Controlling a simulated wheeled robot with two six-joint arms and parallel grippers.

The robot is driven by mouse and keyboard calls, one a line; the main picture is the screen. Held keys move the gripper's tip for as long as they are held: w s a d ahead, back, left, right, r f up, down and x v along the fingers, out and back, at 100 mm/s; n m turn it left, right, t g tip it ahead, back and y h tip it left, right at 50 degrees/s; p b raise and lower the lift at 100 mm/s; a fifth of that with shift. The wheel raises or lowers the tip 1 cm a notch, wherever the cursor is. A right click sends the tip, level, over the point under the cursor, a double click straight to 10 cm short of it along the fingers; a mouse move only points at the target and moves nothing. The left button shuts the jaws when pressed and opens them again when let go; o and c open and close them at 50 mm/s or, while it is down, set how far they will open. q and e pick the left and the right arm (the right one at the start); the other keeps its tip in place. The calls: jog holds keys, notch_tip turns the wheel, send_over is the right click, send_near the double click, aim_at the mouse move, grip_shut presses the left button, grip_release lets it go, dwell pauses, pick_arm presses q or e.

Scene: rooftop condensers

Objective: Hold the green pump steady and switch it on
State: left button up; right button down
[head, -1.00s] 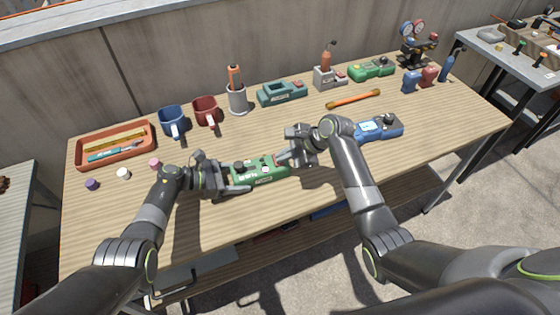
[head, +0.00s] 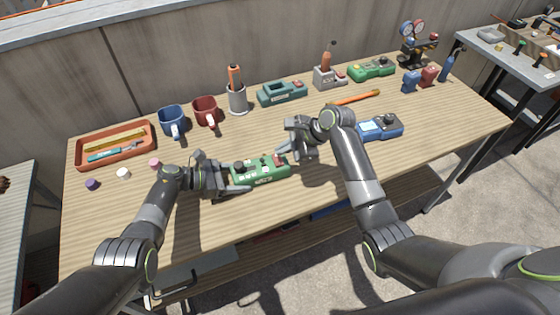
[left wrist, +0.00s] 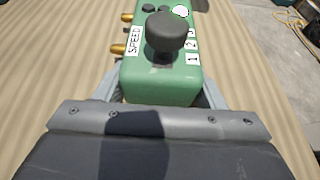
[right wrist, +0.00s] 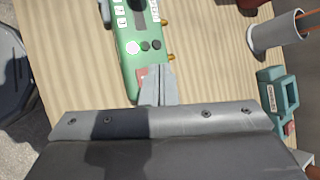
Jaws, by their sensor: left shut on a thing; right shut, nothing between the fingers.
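The green pump (head: 262,174) lies on the wooden bench in front of me. My left gripper (head: 238,181) is shut on its left end. The left wrist view shows the pump (left wrist: 160,84) between the fingers, with a dark knob (left wrist: 168,36), a SPEED label and the numbers 1, 2, 3. My right gripper (head: 284,156) is shut and empty at the pump's right end. In the right wrist view its closed fingertips (right wrist: 157,72) are beside a red switch (right wrist: 143,76) on the pump, partly covering it. I cannot tell whether they touch.
A blue device (head: 382,128) lies right of my right gripper. Behind are an orange-ended tool (head: 358,97), a teal device (head: 282,93), a grey cup (head: 238,100), two mugs (head: 172,121) and an orange tray (head: 82,162). The bench front is mostly clear.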

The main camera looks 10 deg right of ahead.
aim_at(283, 161)
jog(key=shift+w+r, duration=0.2)
jog(key=shift+r, duration=1.75)
pick_arm(q)
jog(key=o, duration=1.7)
jog(key=shift+o, duration=0.2)
jog(key=p+v, duration=0.3)
jog(key=v, duration=0.6)
pick_arm(e)
notch_tip(283, 161, up, 3)
